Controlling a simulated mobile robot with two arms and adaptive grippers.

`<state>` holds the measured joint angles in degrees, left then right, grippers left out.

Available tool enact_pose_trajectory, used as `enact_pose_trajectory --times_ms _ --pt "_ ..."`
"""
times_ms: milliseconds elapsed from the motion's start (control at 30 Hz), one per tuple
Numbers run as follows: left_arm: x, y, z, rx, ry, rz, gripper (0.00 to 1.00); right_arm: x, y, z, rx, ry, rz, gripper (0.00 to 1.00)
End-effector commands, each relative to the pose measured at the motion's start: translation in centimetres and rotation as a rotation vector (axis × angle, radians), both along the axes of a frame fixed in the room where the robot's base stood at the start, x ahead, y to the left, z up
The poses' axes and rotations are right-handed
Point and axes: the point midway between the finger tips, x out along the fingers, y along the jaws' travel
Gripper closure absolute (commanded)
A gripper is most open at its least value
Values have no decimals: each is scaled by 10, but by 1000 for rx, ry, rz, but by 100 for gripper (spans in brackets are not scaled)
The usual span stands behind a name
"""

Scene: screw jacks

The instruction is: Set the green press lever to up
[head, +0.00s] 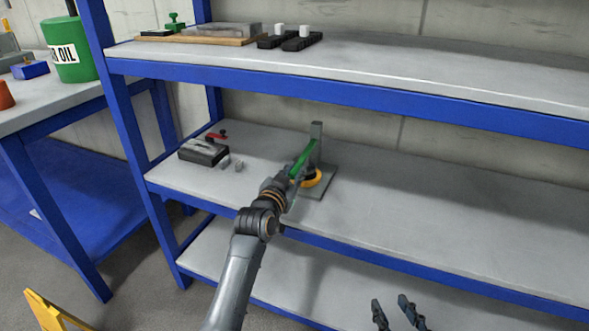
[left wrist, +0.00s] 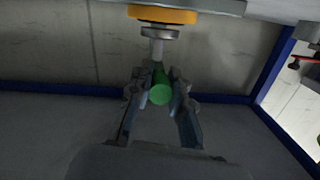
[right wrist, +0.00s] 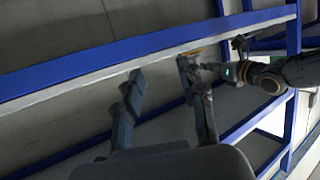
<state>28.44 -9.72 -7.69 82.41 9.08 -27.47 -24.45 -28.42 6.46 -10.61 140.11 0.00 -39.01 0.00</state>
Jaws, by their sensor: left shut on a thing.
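The green press lever (head: 303,160) belongs to a small grey press on the middle shelf. It slants up towards the press's upright grey post (head: 316,132). A yellow ring (head: 312,180) sits low on the press. My left gripper (head: 292,180) is at the lever's near end. In the left wrist view the lever's round green end (left wrist: 159,94) lies between the fingers of my left gripper (left wrist: 158,78), which is shut on it. My right gripper (head: 395,312) is open and empty, low in front of the shelves; its spread fingers (right wrist: 160,68) also show in the right wrist view.
A dark box with a red lever (head: 204,150) stands left on the same shelf, with small grey pieces (head: 232,164) beside it. The upper shelf edge (head: 350,88) runs above the press. The middle shelf (head: 450,205) is clear to the right.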

Motion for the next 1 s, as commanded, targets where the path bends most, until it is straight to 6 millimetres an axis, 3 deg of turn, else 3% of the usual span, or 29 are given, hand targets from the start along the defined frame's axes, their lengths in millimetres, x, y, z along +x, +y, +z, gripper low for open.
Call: enact_pose_trajectory --times_ms 267,600,800,1000 --pt "0 0 11 10 24 0 100 -35 -17 -52 -76 325 -23 60" --pt "0 0 26 30 85 0 100 -96 -40 -125 -167 753 -47 60" --pt "0 0 32 42 126 0 100 -120 -47 -164 -194 897 -53 60" --pt "0 1 32 49 148 1 100 -136 -51 -186 -209 973 -55 60"
